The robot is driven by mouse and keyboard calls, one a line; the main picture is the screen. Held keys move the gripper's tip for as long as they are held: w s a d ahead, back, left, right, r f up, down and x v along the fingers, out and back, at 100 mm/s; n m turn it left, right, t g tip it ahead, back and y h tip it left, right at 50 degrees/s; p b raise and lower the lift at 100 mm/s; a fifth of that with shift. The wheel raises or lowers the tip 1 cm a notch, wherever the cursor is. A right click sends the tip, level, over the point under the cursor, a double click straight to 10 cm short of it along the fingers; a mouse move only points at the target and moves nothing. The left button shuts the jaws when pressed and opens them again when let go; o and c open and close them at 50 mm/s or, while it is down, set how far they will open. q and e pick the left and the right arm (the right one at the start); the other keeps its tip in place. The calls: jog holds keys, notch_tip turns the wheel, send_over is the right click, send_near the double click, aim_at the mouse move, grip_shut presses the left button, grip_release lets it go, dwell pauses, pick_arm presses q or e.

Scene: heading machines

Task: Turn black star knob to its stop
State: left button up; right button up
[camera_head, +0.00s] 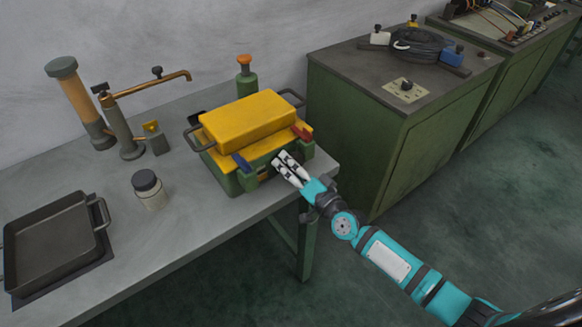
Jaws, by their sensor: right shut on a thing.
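A green machine (228,182) with a yellow top block (248,120) stands at the right end of the grey bench. My right gripper (279,164) is at its front face, between a blue lever and a red lever. Its white and black fingers are shut on a small dark part there, which I take to be the black star knob. The fingers cover most of the knob, so its shape and how far it is turned cannot be told. My left gripper is not in view.
The blue lever (242,163) and red lever (302,133) sit close to my right fingers. On the bench (190,215) are a jar (149,190), a dark tray (50,240) and a brass tap (128,140). A green cabinet (355,150) stands to the right.

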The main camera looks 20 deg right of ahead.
jog(key=shift+f, duration=0.15)
dwell(0.3)
jog(key=o, duration=1.2)
jog(key=shift+s, duration=0.1)
jog(key=shift+s+d, duration=0.1)
jog(key=shift+v, duration=3.9)
jog(key=shift+r, duration=0.25)
